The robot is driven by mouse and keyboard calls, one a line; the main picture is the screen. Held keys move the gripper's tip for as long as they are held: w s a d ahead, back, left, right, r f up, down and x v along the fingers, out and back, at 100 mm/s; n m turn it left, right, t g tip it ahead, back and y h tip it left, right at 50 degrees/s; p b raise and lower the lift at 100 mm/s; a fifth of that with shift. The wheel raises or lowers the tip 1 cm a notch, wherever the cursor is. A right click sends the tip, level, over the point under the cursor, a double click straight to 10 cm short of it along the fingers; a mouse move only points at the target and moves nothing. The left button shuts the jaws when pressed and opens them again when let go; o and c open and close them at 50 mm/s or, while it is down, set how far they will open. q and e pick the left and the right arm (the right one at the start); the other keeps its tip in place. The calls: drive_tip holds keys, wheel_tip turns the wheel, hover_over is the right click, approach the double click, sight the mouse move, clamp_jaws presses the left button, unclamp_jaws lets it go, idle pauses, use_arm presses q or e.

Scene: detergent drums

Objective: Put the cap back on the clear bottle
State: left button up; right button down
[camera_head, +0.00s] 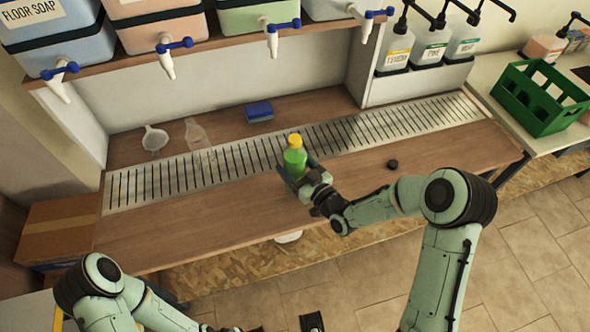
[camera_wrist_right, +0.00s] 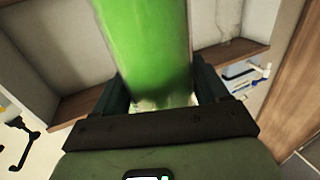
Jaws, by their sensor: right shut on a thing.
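My right gripper (camera_head: 312,180) is shut on a green bottle (camera_head: 295,158) with an orange-yellow cap (camera_head: 295,140). The bottle is upright at the front edge of the drain grate; whether its base touches the surface is hard to tell. In the right wrist view the green bottle (camera_wrist_right: 145,45) fills the space between the fingers. The clear bottle (camera_head: 197,136) stands on the far side of the grate, to the left, with no cap visible on it. A small black cap (camera_head: 393,164) lies on the wooden counter to the right. My left arm is at the bottom left; its gripper is mostly cut off.
A clear funnel (camera_head: 155,138) and a blue sponge (camera_head: 259,112) are at the back of the counter. Drums with blue taps (camera_head: 168,45) hang above. Pump bottles (camera_head: 430,47) and a green crate (camera_head: 541,98) stand right. The counter's front left (camera_head: 190,220) is clear.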

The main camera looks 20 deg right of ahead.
wheel_tip(320, 180, down, 2)
drive_tip(key=shift+f, duration=0.15)
drive_tip(key=shift+f, duration=0.1)
unclamp_jaws()
drive_tip(key=shift+s+d, duration=0.15)
drive_tip(key=shift+s, duration=0.1)
drive_tip(key=b+v, duration=0.1)
drive_tip(key=v, duration=1)
drive_tip(key=shift+s+b, duration=0.25)
drive_tip(key=shift+b, duration=0.1)
